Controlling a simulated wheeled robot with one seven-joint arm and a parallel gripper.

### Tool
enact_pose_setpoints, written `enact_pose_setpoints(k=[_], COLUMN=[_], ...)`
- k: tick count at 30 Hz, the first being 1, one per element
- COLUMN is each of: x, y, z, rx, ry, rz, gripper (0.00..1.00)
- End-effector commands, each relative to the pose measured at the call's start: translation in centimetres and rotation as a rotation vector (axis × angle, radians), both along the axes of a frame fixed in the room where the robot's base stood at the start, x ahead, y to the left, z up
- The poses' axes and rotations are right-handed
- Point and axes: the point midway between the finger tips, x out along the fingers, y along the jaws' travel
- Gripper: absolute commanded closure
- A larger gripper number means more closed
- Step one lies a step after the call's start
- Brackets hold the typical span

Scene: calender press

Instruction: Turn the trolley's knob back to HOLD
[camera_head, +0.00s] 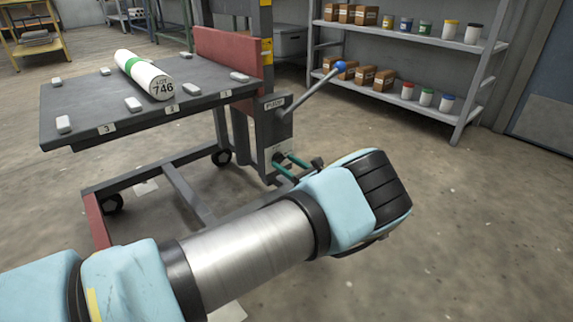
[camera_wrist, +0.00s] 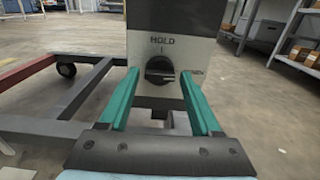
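The trolley (camera_head: 195,105) stands at left centre in the head view, with a dark flat deck and a grey control column (camera_head: 272,122). Its black knob (camera_wrist: 159,70) is on the column's pale plate in the wrist view, under the word HOLD and a short tick mark. The knob's grip bar looks roughly level, not in line with the tick. A small label at its right is too small to read. My gripper (camera_wrist: 160,73) is open, its two teal fingers on either side of the knob; contact cannot be told. In the head view my gripper (camera_head: 281,161) reaches the column's lower part.
A lever (camera_head: 313,88) with a blue ball rises from the column, above my gripper. A white roll (camera_head: 146,75) marked LOT 746 lies on the deck among small pale blocks. Shelves (camera_head: 400,100) with boxes and jars stand behind. The floor at right is clear.

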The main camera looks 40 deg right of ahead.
Motion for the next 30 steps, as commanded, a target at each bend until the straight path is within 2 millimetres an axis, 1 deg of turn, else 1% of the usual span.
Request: enact_pose_setpoints(k=[1, 2, 16, 17, 23, 30], x=[-0.01, -0.01, -0.02, -0.02, -0.04, -0.05], y=[0.0, 0.0, 0.01, 0.01, 0.01, 0.01], z=[-0.01, -0.01, -0.02, -0.02, -0.02, 0.01], rx=[0.0, 0.0, 0.0, 0.0, -0.007, -0.082], ry=[0.0, 0.0, 0.0, 0.0, 0.0, 0.004], rz=[0.0, 0.0, 0.0, 0.0, 0.0, -0.001], gripper=[0.42, 0.45, 0.98, 1.0, 1.0, 1.0])
